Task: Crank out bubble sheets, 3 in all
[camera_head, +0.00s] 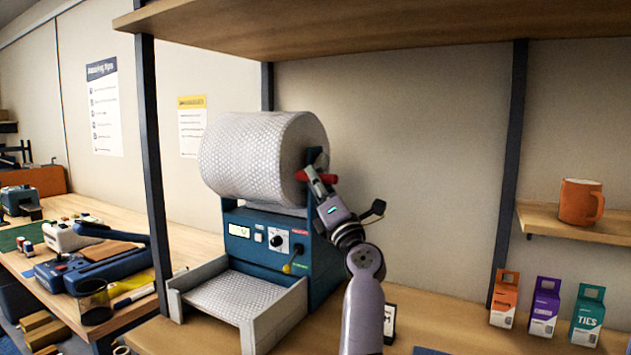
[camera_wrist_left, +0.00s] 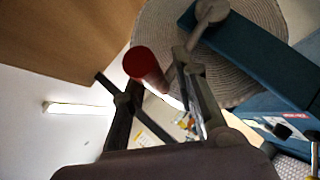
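The bubble-wrap roll (camera_head: 255,160) sits on top of the blue dispenser (camera_head: 262,239); its end also shows in the left wrist view (camera_wrist_left: 165,30). The crank's red handle (camera_head: 302,175) is on the roll's right side. It shows in the left wrist view (camera_wrist_left: 140,62) between my finger links. My left gripper (camera_head: 318,184) is at this handle with its fingers apart around it; a gap shows beside the left finger. A bubble-textured sheet (camera_head: 232,298) lies in the grey tray (camera_head: 273,321); I cannot tell how many layers. My right gripper is not in view.
Three small cartons, orange (camera_head: 505,297), purple (camera_head: 543,305) and teal (camera_head: 587,314), stand on the right. An orange mug (camera_head: 580,202) is on a small shelf. A wooden shelf (camera_head: 380,25) overhangs the bench. A side bench on the left holds a dark cup (camera_head: 94,301) and tools.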

